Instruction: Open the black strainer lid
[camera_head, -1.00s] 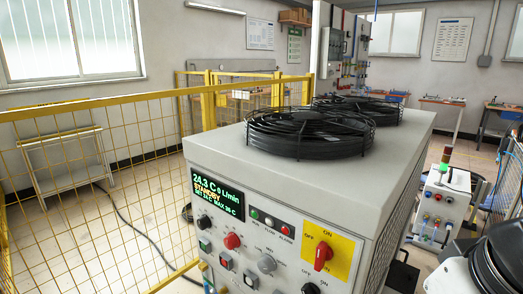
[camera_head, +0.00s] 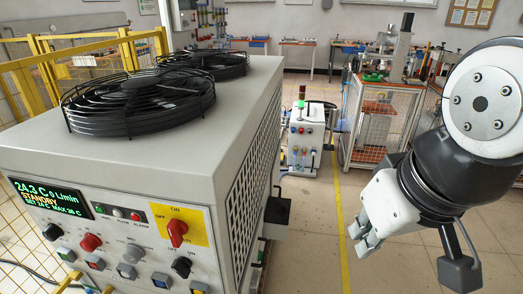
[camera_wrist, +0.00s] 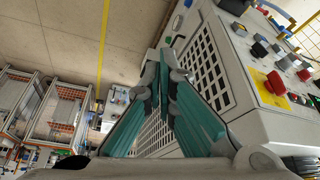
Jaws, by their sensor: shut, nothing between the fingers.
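A black box-like fitting (camera_head: 277,210) sticks out from the right side of the grey chiller cabinet (camera_head: 235,135) in the head view. I cannot tell whether it is the strainer lid, and no strainer is clearly seen. My gripper (camera_head: 358,243) is to the right of the cabinet, apart from it, with its fingers pointing down and left. In the wrist view the teal fingers of my gripper (camera_wrist: 164,62) converge to a shut tip with nothing held. The cabinet's slotted side panel (camera_wrist: 203,65) shows beyond them.
Two black fans (camera_head: 138,100) top the cabinet. Its front has a lit display (camera_head: 47,203) and a red switch on a yellow plate (camera_head: 178,232). A white control box (camera_head: 305,140) and a mesh cart (camera_head: 378,120) stand behind. Floor between cabinet and arm is clear.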

